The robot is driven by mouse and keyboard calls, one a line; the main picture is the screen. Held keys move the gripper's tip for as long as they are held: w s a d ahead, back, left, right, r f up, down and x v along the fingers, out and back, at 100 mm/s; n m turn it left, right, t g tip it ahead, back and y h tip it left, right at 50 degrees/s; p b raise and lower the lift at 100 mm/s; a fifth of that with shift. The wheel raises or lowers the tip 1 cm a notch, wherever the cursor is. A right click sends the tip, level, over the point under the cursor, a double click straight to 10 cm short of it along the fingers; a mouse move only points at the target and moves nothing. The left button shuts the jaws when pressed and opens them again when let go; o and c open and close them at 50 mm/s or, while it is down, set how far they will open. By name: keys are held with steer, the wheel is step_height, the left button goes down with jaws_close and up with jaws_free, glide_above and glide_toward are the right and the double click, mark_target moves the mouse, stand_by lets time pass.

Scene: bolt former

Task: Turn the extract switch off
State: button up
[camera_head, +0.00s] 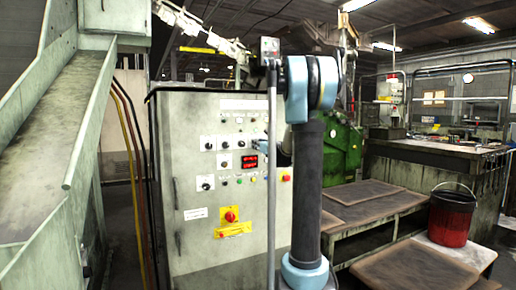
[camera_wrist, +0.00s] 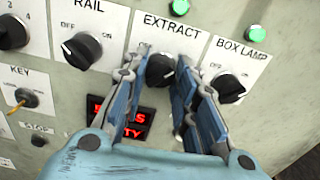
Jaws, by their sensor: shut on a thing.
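The extract switch (camera_wrist: 160,72) is a black rotary knob on a white plate labelled EXTRACT, in the upper middle of the wrist view. The OFF label shows at its upper left; the ON side is covered by a finger. My gripper (camera_wrist: 163,68) has one blue-grey finger on each side of this knob and is shut on it. Which way the knob points is hard to tell. In the head view my gripper (camera_head: 261,146) is at the cabinet's control panel, partly hidden by my arm, and the extract switch cannot be made out.
The rail knob (camera_wrist: 82,50) is to the left and the box lamp knob (camera_wrist: 228,87) to the right. A key switch (camera_wrist: 20,100) and a red display (camera_wrist: 122,117) lie below. A work table (camera_head: 365,193) stands at right.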

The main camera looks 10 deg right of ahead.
steer(key=n, duration=1.3)
steer(key=shift+s+n, duration=0.1)
steer(key=shift+n, duration=0.2)
steer(key=shift+c, duration=0.2)
steer(key=shift+n, duration=1.9)
steer(key=o, duration=1.1)
steer(key=v, duration=1.1)
steer(key=shift+s+d+f, duration=0.1)
steer(key=shift+s+d, duration=0.05)
steer(key=shift+s, duration=0.2)
